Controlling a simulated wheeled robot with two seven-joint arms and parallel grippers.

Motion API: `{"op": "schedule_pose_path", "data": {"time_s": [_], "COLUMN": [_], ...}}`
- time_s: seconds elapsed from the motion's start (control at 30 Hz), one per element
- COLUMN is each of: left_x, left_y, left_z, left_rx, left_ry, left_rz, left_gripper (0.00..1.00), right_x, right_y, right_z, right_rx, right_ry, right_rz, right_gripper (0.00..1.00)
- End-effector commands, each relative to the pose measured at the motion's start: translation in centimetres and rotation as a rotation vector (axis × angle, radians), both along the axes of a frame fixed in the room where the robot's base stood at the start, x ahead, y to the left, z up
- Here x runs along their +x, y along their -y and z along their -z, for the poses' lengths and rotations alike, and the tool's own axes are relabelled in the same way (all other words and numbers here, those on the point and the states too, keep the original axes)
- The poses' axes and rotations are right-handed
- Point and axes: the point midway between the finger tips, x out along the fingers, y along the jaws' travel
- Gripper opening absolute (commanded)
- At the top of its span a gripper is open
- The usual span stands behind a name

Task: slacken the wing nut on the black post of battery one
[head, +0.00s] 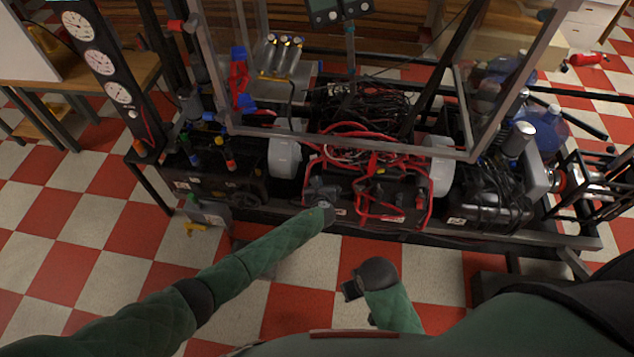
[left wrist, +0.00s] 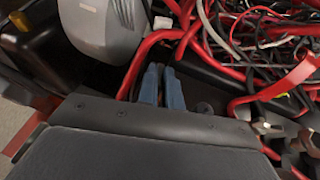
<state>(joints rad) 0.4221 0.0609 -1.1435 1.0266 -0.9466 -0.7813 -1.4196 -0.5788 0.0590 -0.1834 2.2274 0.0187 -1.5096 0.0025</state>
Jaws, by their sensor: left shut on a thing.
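My left gripper (head: 322,190) reaches down onto the black battery block with red cables (head: 345,208), at the left end of that block. In the left wrist view its two blue-grey fingers (left wrist: 162,86) are close together, pointing down beside a thick red cable (left wrist: 138,62). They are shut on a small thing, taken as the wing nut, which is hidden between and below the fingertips. The black post is hidden too. My right gripper (head: 352,288) hangs over the floor in front of the rig, apart from everything; its jaws are too dark to read.
Red and black cables (head: 370,155) are tangled behind and over the batteries. A grey-white rounded housing (head: 284,156) stands at the left, also in the left wrist view (left wrist: 100,28). A metal frame with clear panels (head: 350,145) rises behind.

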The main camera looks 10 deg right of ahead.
Motion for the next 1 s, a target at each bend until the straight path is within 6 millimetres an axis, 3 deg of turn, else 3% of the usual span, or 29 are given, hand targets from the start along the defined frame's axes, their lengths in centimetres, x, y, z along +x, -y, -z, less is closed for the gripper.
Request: {"op": "schedule_pose_path", "data": {"time_s": [0.53, 0.6, 0.67, 1.0], "left_x": [0.1, 0.1, 0.08, -0.24], "left_y": [0.06, 0.06, 0.05, 0.01], "left_z": [-0.11, -0.09, -0.07, -0.08], "left_rx": [-0.001, -0.001, 0.0, 0.0], "left_ry": [0.001, 0.001, 0.0, 0.0], "left_rz": [-0.025, -0.025, -0.025, -0.025], "left_gripper": [0.0, 0.19, 0.29, 0.29], "right_x": [-0.12, -0.11, -0.1, -0.02], "right_y": [0.01, 0.01, 0.01, 0.0], "right_z": [-0.13, -0.14, -0.14, -0.19], "right_rx": [0.0, 0.0, 0.0, 0.0], "right_ry": [-0.002, -0.001, -0.001, 0.001], "right_rz": [-0.001, -0.001, -0.001, 0.0], "right_gripper": [0.29, 0.29, 0.29, 0.29]}}
